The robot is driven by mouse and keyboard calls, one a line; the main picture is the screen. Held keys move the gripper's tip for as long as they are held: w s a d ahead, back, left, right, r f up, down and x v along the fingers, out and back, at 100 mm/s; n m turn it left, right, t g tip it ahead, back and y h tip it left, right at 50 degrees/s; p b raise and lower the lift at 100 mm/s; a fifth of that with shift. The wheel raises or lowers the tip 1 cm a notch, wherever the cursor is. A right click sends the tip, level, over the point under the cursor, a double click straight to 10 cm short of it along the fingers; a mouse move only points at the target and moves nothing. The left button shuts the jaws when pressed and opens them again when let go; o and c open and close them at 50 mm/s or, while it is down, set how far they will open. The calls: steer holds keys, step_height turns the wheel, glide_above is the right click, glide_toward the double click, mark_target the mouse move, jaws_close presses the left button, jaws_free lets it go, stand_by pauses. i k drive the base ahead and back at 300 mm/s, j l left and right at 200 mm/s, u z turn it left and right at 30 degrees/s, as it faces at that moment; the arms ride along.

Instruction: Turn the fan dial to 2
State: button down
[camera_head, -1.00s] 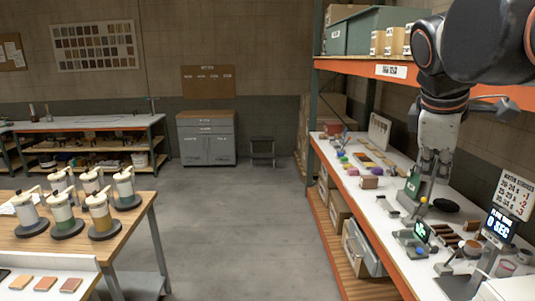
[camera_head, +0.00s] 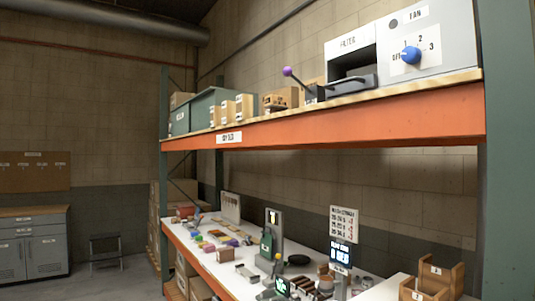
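The fan dial (camera_head: 411,55) is a round blue knob on a white plate, on the front of a grey box labelled FAN (camera_head: 440,35). The box stands on the upper shelf at the top right of the head view. The marks OFF, 1, 2 and 3 run around the dial from left over the top to the right. The knob is too small in view to tell surely which mark it points at. My gripper is not in this view, and nothing touches the dial.
Left of the fan box is a FILTER box (camera_head: 349,47) with a dark opening. A lever with a purple ball (camera_head: 287,71) sticks up nearby. The orange shelf beam (camera_head: 330,125) runs below. A green upright (camera_head: 508,150) stands at right. The lower bench is cluttered.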

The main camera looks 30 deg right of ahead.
mark_target(410, 55)
steer(key=z, duration=1.75)
